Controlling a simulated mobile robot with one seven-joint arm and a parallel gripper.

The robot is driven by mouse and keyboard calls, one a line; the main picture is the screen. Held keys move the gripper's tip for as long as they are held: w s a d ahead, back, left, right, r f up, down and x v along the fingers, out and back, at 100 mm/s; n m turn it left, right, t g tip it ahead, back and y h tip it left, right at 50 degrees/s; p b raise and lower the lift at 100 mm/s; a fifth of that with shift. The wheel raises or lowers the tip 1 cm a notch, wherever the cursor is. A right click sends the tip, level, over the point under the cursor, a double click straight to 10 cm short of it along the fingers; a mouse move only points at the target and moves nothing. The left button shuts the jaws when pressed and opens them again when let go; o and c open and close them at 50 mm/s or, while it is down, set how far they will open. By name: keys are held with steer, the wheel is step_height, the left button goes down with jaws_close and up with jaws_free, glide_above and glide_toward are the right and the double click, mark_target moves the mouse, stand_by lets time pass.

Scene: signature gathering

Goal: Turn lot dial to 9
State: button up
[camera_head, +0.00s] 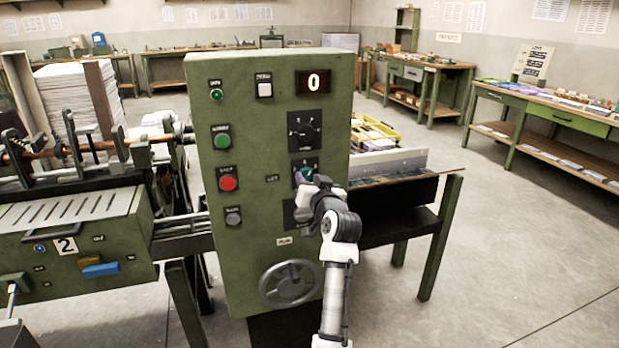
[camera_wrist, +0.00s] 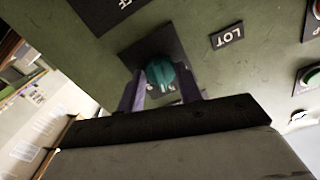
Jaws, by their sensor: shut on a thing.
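The lot dial is a teal knob (camera_wrist: 160,72) on a dark square plate, next to a small "LOT" label (camera_wrist: 228,35) in the wrist view. My gripper (camera_wrist: 165,92) has its two fingers on either side of the knob and is shut on it. In the head view my gripper (camera_head: 309,184) reaches the front of the green control panel (camera_head: 258,250) and covers most of the dial. The dial's number marks are too small and too hidden to read. The display (camera_head: 313,82) at the panel's top shows 0.
Above the dial is a black rotary knob (camera_head: 303,131). Green (camera_head: 221,137) and red (camera_head: 228,179) buttons line the panel's left. A handwheel (camera_head: 289,283) sits below. A machine with a feeder (camera_head: 75,235) stands left. The floor at right (camera_head: 480,270) is clear.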

steer(key=m+p, duration=0.2)
steer(key=m, duration=0.2)
steer(key=shift+a+r+m+p, duration=0.1)
steer(key=shift+r+m+p, duration=0.05)
steer(key=shift+m+p, duration=1.25)
steer(key=shift+m, duration=0.9)
steer(key=o, duration=1)
steer(key=shift+s, duration=0.15)
steer(key=b+v, duration=0.3)
steer(key=v, duration=1)
steer(key=shift+s, duration=0.3)
